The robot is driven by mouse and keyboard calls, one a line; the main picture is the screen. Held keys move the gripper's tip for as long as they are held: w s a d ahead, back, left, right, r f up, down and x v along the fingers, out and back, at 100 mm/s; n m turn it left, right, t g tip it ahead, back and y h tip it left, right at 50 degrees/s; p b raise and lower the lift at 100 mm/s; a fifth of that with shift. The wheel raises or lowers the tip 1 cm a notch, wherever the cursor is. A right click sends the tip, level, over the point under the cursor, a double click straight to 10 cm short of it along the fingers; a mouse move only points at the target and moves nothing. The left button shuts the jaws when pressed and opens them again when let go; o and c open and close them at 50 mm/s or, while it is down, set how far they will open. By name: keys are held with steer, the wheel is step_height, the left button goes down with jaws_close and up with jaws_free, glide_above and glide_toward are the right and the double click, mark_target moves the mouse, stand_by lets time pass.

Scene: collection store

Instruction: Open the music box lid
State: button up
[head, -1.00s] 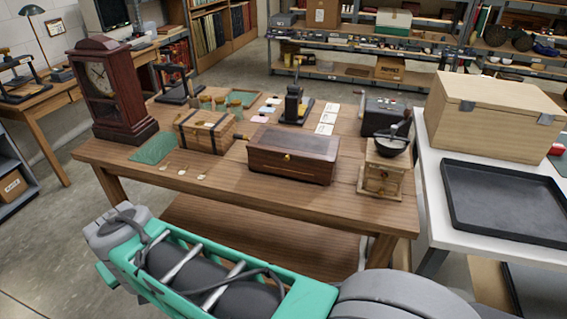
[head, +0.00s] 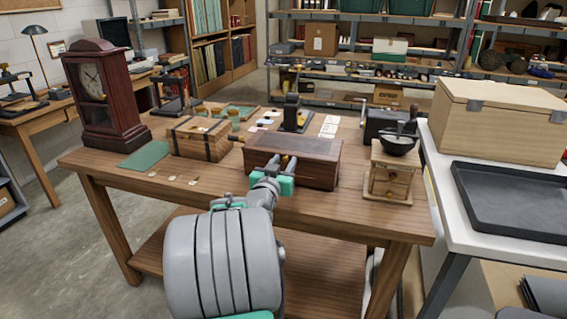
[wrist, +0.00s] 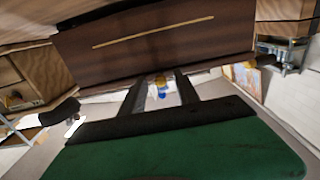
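The music box appears to be the dark wooden box (head: 321,168) at the front middle of the table; its lid is down. A brass knob sat at its front in the earlier head view and is now hidden there by my gripper (head: 279,166), which is in front of the box's left part. In the wrist view, which is upside down, the dark front (wrist: 190,32) with a gold line fills the top. My two fingers (wrist: 160,92) stand apart, with a small brass piece (wrist: 161,80) visible between them, apparently the knob. I cannot tell whether they touch the box.
A strapped wooden chest (head: 196,141) stands left of the box and a coffee grinder (head: 390,178) right. A black device (head: 381,121) and a stand (head: 294,116) are behind. A red-brown clock (head: 101,97) is at the table's left. Small tags (head: 174,178) lie on the front.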

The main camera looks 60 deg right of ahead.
steer(key=shift+d, duration=0.15)
jaws_close()
stand_by(1.4)
